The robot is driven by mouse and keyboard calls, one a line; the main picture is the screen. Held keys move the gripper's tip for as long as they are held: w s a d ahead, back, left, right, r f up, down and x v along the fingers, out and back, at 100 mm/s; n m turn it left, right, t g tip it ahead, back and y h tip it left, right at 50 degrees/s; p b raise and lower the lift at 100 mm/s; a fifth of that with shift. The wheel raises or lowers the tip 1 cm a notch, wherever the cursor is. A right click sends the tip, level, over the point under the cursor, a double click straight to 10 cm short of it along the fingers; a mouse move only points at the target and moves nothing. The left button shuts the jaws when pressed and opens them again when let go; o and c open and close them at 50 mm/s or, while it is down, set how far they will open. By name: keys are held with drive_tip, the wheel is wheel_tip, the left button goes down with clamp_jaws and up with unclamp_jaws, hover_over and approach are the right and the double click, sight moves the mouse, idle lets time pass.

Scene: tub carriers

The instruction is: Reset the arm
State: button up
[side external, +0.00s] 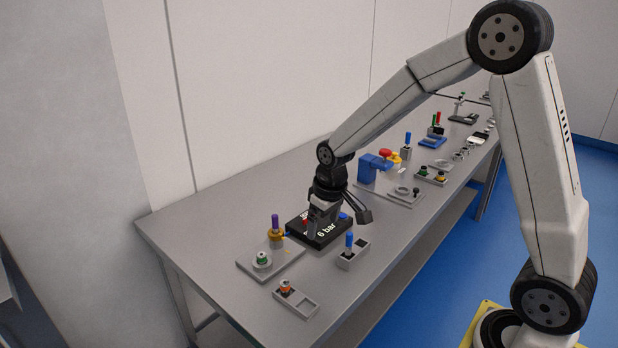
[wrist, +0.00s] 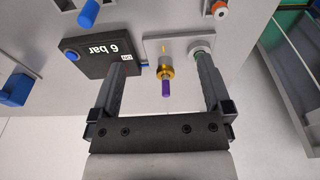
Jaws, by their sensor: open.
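My gripper (side external: 318,222) hangs from the arm over the left part of the long grey table (side external: 212,232), at the black block marked "6 bar" (side external: 325,236). In the wrist view my gripper (wrist: 163,70) has its two fingers wide apart with nothing held between them. The "6 bar" block (wrist: 98,50) shows beside the left finger there. A gold and purple fitting (wrist: 166,74) on a grey plate lies beyond the fingers, between them in the picture. Whether a finger touches the block is hard to tell.
A grey plate (side external: 285,262) carries the purple-topped fitting and a green-ringed part. A grey tray with a blue peg (side external: 349,241) and a tray with an orange-ringed part (side external: 286,287) stand nearer. A blue block with a red knob (side external: 372,167) and several fixtures stand farther along. The table's near left is bare.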

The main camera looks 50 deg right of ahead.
drive_tip(key=s+a+f, duration=0.1)
drive_tip(key=s+a, duration=0.3)
drive_tip(key=s, duration=0.9)
drive_tip(key=shift+s+a+t, duration=0.15)
drive_tip(key=shift+s+t, duration=0.2)
drive_tip(key=shift+t, duration=0.05)
